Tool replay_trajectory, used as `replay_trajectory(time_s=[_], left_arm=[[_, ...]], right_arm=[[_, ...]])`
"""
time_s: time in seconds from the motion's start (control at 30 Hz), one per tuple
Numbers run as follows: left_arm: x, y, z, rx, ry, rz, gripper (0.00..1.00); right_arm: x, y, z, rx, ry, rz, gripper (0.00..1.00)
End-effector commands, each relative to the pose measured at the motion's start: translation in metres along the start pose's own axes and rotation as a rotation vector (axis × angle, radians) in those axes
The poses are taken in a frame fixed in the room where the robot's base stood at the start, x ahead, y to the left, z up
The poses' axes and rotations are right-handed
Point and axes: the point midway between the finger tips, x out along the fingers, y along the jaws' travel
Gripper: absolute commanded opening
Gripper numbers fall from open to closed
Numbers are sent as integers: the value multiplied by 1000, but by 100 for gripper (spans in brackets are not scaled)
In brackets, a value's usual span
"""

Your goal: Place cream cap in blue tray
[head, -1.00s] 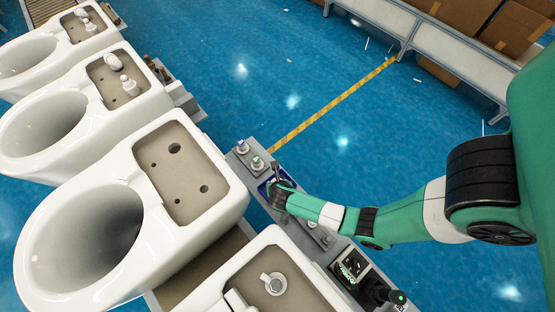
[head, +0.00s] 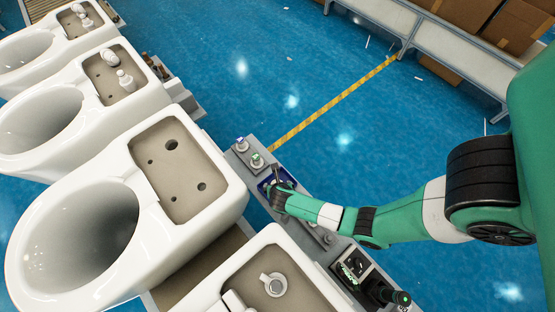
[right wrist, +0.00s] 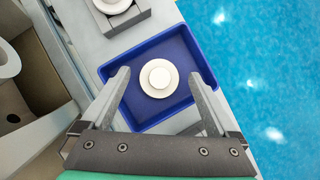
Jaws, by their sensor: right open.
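The cream cap (right wrist: 159,77) is a round, pale disc with a raised centre. In the right wrist view it lies inside the blue tray (right wrist: 123,117), near its middle. My right gripper (right wrist: 162,84) is open, with one finger on each side of the cap and a gap to both. In the head view my right gripper (head: 278,183) is over the blue tray (head: 265,190) and hides most of it and the cap. My left gripper is not in either view.
Another pale round part (right wrist: 112,5) sits on a grey holder beyond the tray. White toilets (head: 160,235) stand left of the narrow grey bench (head: 262,147). Blue floor (head: 400,130) lies open to the right. A tool (head: 375,290) stands on the bench's near end.

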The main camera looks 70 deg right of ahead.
Motion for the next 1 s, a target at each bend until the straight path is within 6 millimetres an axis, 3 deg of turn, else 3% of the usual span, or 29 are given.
replay_trajectory(time_s=[0.17, 0.5, 0.63, 0.8, 1.0], left_arm=[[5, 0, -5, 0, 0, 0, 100], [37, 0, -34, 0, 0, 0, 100], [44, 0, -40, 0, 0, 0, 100], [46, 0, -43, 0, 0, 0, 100], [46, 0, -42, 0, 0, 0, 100]], right_arm=[[-10, 0, 3, -1, 0, 1, 94], [-90, 1, 4, -4, -1, 4, 94], [-112, 1, 4, -3, -1, 2, 94], [-123, 0, 2, 0, -1, -1, 94], [-123, 0, 2, 0, -1, -1, 94]])
